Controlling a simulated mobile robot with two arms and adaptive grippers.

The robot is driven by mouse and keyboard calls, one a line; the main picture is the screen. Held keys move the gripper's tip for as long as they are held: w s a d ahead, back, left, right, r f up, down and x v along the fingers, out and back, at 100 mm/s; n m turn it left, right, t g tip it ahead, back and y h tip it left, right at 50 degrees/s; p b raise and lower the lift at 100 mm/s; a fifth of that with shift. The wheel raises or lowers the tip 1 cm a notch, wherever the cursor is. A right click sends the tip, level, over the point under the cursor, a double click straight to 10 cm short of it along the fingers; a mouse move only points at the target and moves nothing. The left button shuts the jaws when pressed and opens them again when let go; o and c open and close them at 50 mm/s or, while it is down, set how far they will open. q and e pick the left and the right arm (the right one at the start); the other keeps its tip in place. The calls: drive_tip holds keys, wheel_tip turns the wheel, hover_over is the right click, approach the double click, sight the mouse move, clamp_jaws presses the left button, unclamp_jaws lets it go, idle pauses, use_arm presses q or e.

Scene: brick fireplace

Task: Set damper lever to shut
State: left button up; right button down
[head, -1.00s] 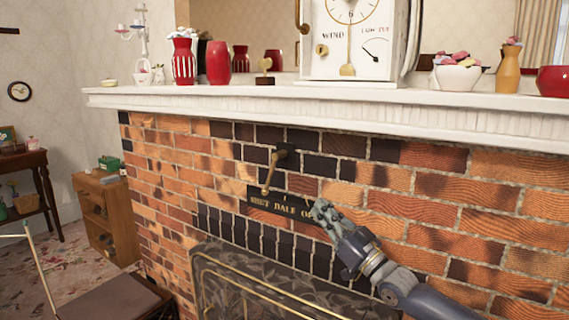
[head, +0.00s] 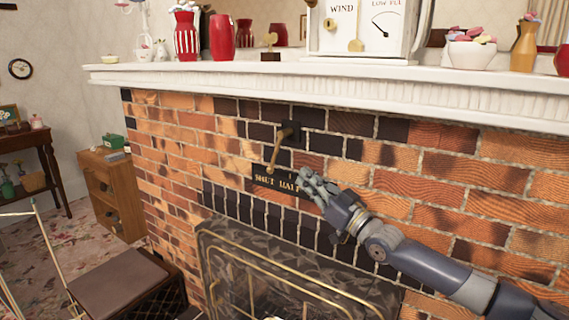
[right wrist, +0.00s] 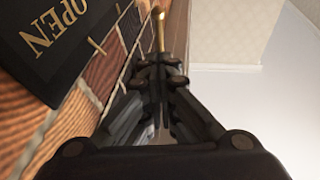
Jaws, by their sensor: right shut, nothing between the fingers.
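The brass damper lever (head: 276,152) hangs from a dark mount (head: 289,134) on the brick chimney front. It points down and slightly left, its lower end near the word SHUT on the black label plate (head: 265,182). My right gripper (head: 308,180) is shut and empty, in front of the plate's right part and to the right of the lever, apart from it. It hides the plate's right end in the head view. In the right wrist view, the plate (right wrist: 50,40) shows OPEN, and a brass piece, likely the lever (right wrist: 159,30), stands beyond the shut fingers (right wrist: 158,75). My left gripper is not in view.
A fire screen (head: 290,265) stands below. A brown seat (head: 118,275) is at lower left. The brick front to the right is clear.

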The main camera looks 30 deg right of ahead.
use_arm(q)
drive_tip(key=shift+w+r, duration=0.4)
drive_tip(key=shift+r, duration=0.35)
use_arm(e)
drive_tip(key=x, duration=0.8)
drive_tip(key=shift+w, duration=0.4)
use_arm(q)
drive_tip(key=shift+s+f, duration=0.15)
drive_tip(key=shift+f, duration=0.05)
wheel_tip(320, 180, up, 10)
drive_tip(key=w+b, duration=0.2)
drive_tip(key=b, duration=0.1)
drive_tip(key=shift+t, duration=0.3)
use_arm(e)
drive_tip(key=shift+w+a+m+t, duration=0.25)
drive_tip(key=shift+w+m+t, duration=0.25)
drive_tip(key=shift+t, duration=0.6)
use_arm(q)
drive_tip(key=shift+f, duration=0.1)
